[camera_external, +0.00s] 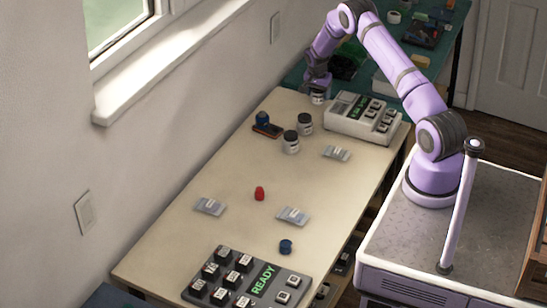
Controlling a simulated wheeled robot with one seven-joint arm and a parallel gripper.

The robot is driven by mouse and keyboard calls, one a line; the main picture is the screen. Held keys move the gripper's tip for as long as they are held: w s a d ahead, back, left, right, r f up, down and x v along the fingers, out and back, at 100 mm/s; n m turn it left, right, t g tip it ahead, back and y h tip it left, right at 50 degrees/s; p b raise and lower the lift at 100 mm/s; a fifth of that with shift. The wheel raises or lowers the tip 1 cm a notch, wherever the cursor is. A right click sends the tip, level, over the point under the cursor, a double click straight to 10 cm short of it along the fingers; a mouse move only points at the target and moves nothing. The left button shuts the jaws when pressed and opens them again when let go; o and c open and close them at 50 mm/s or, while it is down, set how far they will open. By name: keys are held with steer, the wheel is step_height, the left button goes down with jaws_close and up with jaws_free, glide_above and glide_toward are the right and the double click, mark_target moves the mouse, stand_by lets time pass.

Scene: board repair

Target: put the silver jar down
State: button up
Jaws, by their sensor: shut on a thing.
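My gripper (318,86) is at the far end of the beige table (190,225), pointing down. It is shut on a small pale jar (318,98), which looks like the silver jar. The gripper hides the top of this jar. I cannot tell whether its base touches the table or hangs just above it. Two other pale jars with dark lids, a nearer one (291,144) and a farther one (305,126), stand upright on the table, nearer the camera than my gripper.
A white keypad device (345,125) stands close to the right of the held jar. A small dark block with a blue knob (263,119) lies left of the jars. Flat grey pieces, a red piece (260,193), a blue piece (286,246) and a dark READY panel (235,290) lie nearer.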

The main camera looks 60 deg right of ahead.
steer(key=shift+f, duration=2.95)
steer(key=shift+f, duration=0.15)
steer(key=o, duration=0.7)
